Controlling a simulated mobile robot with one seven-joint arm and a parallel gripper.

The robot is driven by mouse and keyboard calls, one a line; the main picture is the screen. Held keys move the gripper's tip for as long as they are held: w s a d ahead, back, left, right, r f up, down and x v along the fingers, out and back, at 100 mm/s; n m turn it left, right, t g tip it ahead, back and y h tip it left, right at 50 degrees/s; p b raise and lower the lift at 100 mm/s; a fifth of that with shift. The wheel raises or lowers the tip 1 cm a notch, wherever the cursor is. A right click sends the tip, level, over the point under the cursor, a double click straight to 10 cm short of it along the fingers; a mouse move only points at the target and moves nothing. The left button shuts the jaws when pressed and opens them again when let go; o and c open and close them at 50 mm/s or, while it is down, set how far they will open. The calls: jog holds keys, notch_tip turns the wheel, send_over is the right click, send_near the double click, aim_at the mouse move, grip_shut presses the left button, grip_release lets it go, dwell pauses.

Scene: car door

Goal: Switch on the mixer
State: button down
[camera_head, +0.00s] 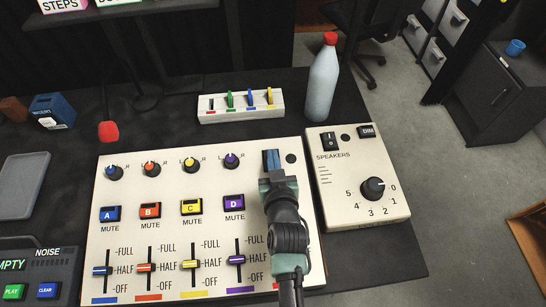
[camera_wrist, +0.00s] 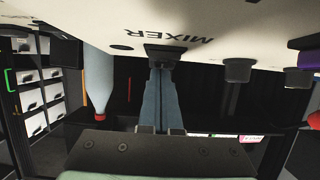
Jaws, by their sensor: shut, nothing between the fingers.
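The mixer (camera_head: 132,190) is a large cream panel with coloured knobs, mute buttons and sliders on the dark table. In the wrist view its face (camera_wrist: 230,18) fills the top, with the word MIXER upside down. A black switch (camera_wrist: 165,50) sits beside that word. My gripper (camera_head: 271,160) is over the mixer's top right corner, with its blue fingers together and empty. In the wrist view the fingertips (camera_wrist: 163,68) are right at the switch; whether they touch it I cannot tell. In the head view the gripper hides the switch, so its position cannot be read.
A speakers box (camera_head: 350,215) with a switch and dial stands close right of the mixer. Behind are a small white box (camera_head: 240,114) with coloured levers and a bottle (camera_head: 322,80) with a red cap.

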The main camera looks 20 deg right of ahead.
jog(key=shift+r, duration=0.1)
jog(key=p, duration=0.2)
jog(key=shift+w+r+g+p, duration=0.15)
jog(key=shift+w+g+p, duration=0.1)
jog(key=shift+g+p, duration=0.15)
jog(key=shift+f+b, duration=0.45)
jog(key=shift+w+d+r, duration=0.2)
jog(key=shift+w+r, duration=0.2)
jog(key=shift+w, duration=0.25)
